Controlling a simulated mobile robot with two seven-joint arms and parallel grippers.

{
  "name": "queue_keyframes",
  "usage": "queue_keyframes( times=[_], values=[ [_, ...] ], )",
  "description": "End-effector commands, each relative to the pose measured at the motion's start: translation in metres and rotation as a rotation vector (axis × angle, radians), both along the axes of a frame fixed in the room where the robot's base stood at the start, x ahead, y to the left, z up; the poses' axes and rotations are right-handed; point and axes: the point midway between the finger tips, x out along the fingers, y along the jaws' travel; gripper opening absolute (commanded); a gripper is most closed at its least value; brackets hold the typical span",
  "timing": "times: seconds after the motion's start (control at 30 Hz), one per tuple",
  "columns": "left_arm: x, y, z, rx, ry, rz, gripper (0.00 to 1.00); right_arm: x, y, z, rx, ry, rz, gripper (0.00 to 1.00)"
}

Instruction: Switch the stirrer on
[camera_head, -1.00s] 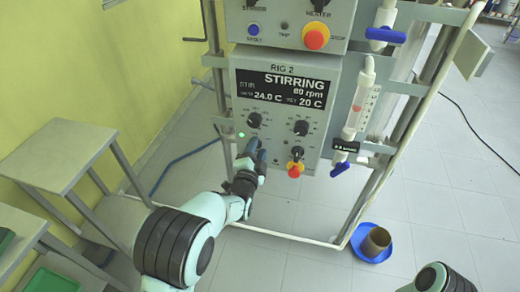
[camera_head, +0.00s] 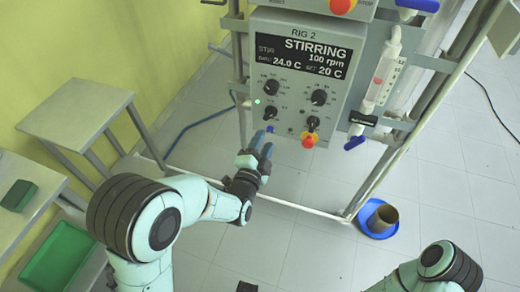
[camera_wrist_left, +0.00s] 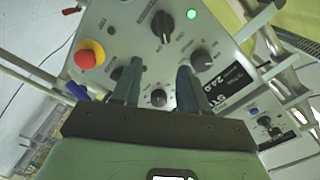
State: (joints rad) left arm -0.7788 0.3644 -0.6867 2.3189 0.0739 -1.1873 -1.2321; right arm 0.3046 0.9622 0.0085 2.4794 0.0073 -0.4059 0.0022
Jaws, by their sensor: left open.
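The rig 2 control box (camera_head: 298,75) hangs on the frame in the head view. Its display (camera_head: 302,52) reads STIRRING, 100 rpm, 24.0 C and set 20 C. A green lamp (camera_head: 257,101) is lit at its left edge, beside the lower-left knob (camera_head: 270,112). The red and yellow stop button (camera_head: 310,140) is at the lower right.
A graduated glass tube (camera_head: 384,78) with blue taps stands right of the box. A blue dish (camera_head: 367,226) with a brown cup (camera_head: 382,217) is on the floor.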

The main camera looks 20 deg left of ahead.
Motion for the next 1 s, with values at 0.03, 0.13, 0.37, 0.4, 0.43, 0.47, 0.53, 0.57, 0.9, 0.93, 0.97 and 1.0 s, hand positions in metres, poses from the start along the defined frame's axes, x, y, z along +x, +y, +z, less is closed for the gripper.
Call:
queue_keyframes(
  times=[0.03, 0.13, 0.37, 0.4, 0.43, 0.47, 0.53, 0.57, 0.9, 0.93, 0.97, 1.0],
  values=[
    [-0.008, 0.0, 0.0, -0.002, 0.0, 0.0, 0.44, 0.0, 0.0, 0.0, 0.0, 0.001, 0.0, 0.68],
    [-0.019, 0.001, 0.0, -0.002, 0.001, 0.001, 0.44, 0.0, 0.0, 0.0, 0.0, 0.001, 0.0, 0.68],
    [-0.026, 0.001, 0.0, 0.0, 0.0, 0.0, 0.44, 0.0, 0.0, 0.0, 0.001, 0.002, 0.001, 0.68],
    [-0.026, 0.001, 0.0, 0.0, 0.0, 0.0, 0.44, 0.0, 0.0, 0.0, 0.0, 0.002, 0.001, 0.68],
    [-0.026, 0.001, 0.0, 0.0, 0.0, 0.0, 0.44, 0.0, 0.0, 0.0, 0.0, 0.002, 0.001, 0.68],
    [-0.026, 0.001, 0.0, 0.0, 0.0, 0.0, 0.44, 0.0, 0.0, 0.0, 0.0, 0.002, 0.001, 0.68],
    [-0.026, 0.001, 0.0, 0.0, 0.0, 0.0, 0.47, 0.0, 0.0, 0.0, 0.001, 0.002, 0.001, 0.68],
    [-0.025, 0.001, -0.001, 0.0, 0.001, 0.0, 0.57, 0.0, 0.0, 0.0, 0.001, 0.002, 0.001, 0.68],
    [-0.065, 0.021, -0.179, -0.306, 0.53, 0.094, 0.81, 0.0, 0.0, 0.0, 0.001, 0.002, 0.001, 0.68],
    [-0.077, 0.023, -0.204, -0.362, 0.608, 0.125, 0.81, 0.0, 0.0, 0.0, 0.001, 0.002, 0.001, 0.68],
    [-0.09, 0.025, -0.225, -0.418, 0.68, 0.157, 0.81, 0.0, 0.0, 0.0, 0.001, 0.002, 0.001, 0.68],
    [-0.107, 0.027, -0.25, -0.485, 0.765, 0.202, 0.81, 0.0, 0.0, 0.0, 0.001, 0.002, 0.001, 0.68]
  ],
)
